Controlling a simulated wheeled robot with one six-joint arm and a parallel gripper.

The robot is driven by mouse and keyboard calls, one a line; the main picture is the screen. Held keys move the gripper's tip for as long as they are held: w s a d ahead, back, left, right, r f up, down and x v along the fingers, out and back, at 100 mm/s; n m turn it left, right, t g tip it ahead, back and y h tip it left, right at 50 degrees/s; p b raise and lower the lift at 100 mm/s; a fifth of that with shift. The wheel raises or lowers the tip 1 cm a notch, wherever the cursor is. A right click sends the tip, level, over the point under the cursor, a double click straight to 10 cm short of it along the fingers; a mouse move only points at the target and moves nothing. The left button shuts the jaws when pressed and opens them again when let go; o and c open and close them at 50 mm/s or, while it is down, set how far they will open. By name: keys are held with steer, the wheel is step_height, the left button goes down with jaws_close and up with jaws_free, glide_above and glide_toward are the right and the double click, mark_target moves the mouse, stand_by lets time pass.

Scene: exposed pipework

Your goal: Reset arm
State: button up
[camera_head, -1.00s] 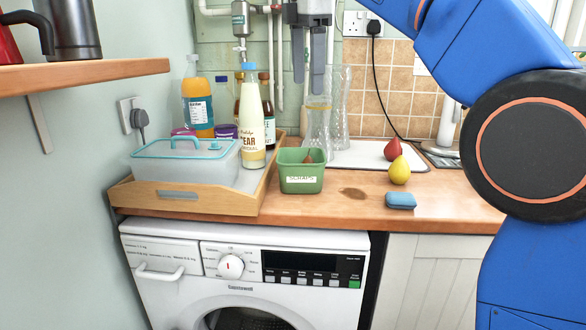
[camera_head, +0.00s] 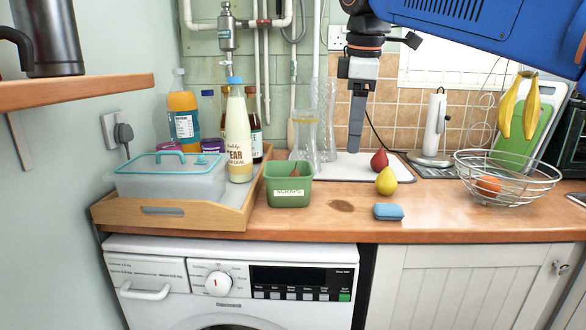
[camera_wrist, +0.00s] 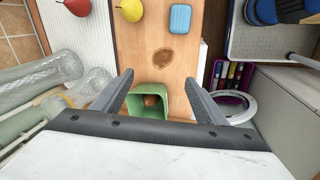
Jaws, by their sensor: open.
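My gripper (camera_head: 355,122) hangs fingers-down above the back of the worktop, in front of the tiled wall, and is seen edge-on in the head view. In the wrist view my gripper (camera_wrist: 158,78) shows two dark fingers spread apart with nothing held between them. The green tub (camera_wrist: 150,104), with a brown item inside, lies below the gap between the fingers. My blue arm reaches in from the upper right in the head view.
Glass vases (camera_head: 304,137) stand left of my gripper. A wire fruit bowl (camera_head: 505,182) is right; a wooden tray (camera_head: 168,213) with bottles is left.

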steer(key=s+d+f+m, duration=0.5)
steer(key=s+f, duration=0.2)
steer(key=f, duration=0.4)
steer(key=s+d+f+m+t, duration=0.1)
steer(key=s+d+f+m, duration=0.4)
steer(key=s+f, duration=0.3)
steer(key=s+d+f+m+t, duration=0.1)
steer(key=s+d+f+m, duration=0.4)
steer(key=f, duration=1)
steer(key=s+d, duration=0.1)
steer(key=s, duration=0.1)
steer(key=shift+s+d+f+m, duration=0.15)
steer(key=shift+s+f+m, duration=0.15)
steer(key=shift+s, duration=0.1)
